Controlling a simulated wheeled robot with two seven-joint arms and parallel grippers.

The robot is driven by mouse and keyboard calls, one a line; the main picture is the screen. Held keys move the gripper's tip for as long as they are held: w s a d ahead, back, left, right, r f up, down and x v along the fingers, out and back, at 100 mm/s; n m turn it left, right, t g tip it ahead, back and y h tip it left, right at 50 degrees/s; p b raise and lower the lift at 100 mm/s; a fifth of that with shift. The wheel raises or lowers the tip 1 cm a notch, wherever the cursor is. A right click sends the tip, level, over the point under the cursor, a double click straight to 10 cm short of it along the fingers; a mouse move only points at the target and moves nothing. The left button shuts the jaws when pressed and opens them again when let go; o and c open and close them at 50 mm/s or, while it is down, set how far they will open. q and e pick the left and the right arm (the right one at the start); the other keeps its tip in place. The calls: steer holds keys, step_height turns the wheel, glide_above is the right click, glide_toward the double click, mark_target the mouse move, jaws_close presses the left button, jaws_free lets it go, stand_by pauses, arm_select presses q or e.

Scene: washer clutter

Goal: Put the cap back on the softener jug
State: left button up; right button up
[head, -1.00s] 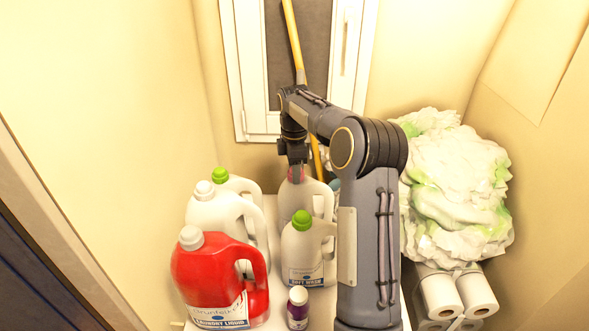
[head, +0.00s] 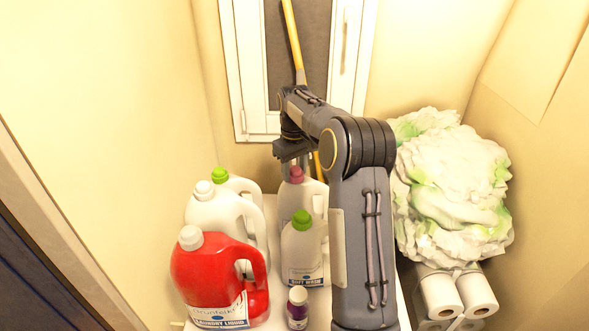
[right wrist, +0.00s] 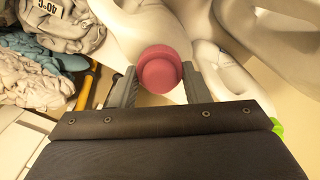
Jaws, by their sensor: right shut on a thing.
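The pink cap (head: 296,174) is at the mouth of the white softener jug (head: 291,203) at the back of the group; I cannot tell whether it is seated. My right gripper (head: 298,166) reaches down to it from behind. In the right wrist view, the fingers of the right gripper (right wrist: 160,84) are shut on the cap (right wrist: 160,70), one on each side. The white jug (right wrist: 158,30) shows beyond the cap there, and the join between them is hidden. My left gripper is not in view.
A red laundry jug (head: 210,278), white jugs (head: 215,215), a green-capped soft wash jug (head: 302,255) and a small purple bottle (head: 297,312) crowd the white surface. A yellow pole (head: 293,40) leans behind. A crumpled white-green heap (head: 455,190) and paper rolls (head: 440,297) stand right.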

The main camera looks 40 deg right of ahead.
steer(key=shift+a+m, duration=0.15)
steer(key=shift+m, duration=1.05)
steer(key=o, duration=1.1)
steer(key=shift+c, duration=1)
